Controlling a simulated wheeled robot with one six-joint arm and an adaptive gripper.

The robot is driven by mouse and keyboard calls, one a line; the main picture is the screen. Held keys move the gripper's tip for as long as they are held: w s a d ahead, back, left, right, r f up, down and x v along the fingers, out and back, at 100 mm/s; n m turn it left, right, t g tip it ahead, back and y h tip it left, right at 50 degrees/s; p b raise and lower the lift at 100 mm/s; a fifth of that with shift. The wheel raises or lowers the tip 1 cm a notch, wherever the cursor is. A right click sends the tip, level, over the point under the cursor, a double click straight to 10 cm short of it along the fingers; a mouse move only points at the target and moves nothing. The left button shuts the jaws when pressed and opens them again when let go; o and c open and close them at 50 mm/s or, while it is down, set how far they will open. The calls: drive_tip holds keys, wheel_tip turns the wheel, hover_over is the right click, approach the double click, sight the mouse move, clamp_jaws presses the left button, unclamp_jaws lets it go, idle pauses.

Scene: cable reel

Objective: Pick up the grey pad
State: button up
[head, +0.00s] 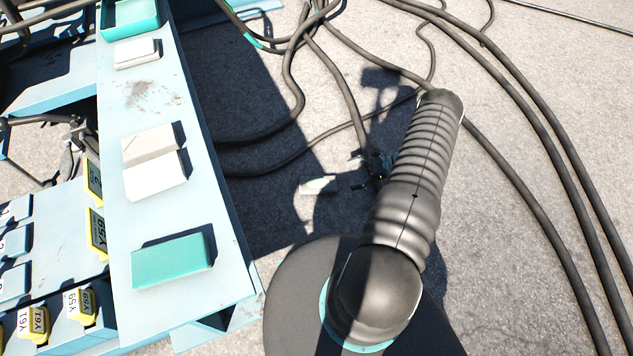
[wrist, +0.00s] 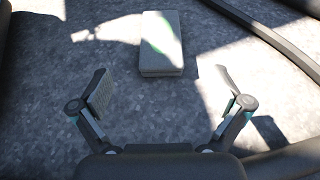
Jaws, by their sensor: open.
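The grey pad (wrist: 161,47) is a flat rectangular block lying on the concrete ground in the wrist view. Sun brightens part of its top, and a green patch shows there. My gripper (wrist: 162,88) is open and empty, with its two fingers spread wide. The pad appears beyond the fingertips, between their lines and apart from both. In the head view, a small, partly sunlit pale piece (head: 318,186) on the shadowed ground looks like the same pad. My gripper (head: 358,170) is to its right there, mostly hidden behind my arm.
A pale blue bench (head: 170,230) on the left carries a teal block (head: 172,260), white blocks (head: 152,160) and a teal tray (head: 130,18). Yellow-tagged parts (head: 38,320) sit lower left. Thick black cables (head: 530,200) cross the ground on the right and behind.

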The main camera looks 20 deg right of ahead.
sight(320, 184)
drive_tip(key=x, duration=0.8)
drive_tip(key=p+x, duration=0.1)
drive_tip(key=x, duration=0.4)
drive_tip(key=shift+d+f, duration=0.2)
drive_tip(key=shift+f, duration=0.15)
drive_tip(key=shift+c, duration=0.3)
drive_tip(key=c, duration=1.3)
drive_tip(key=shift+o, duration=0.2)
drive_tip(key=shift+w+r, duration=0.1)
drive_tip(key=shift+r, duration=0.45)
drive_tip(key=r, duration=0.1)
drive_tip(key=d+r, duration=0.1)
drive_tip(key=r, duration=0.1)
drive_tip(key=shift+r, duration=0.3)
drive_tip(key=w+r+v, duration=0.1)
drive_tip(key=v, duration=1.1)
drive_tip(key=shift+r+b, duration=0.3)
drive_tip(key=shift+r, duration=0.15)
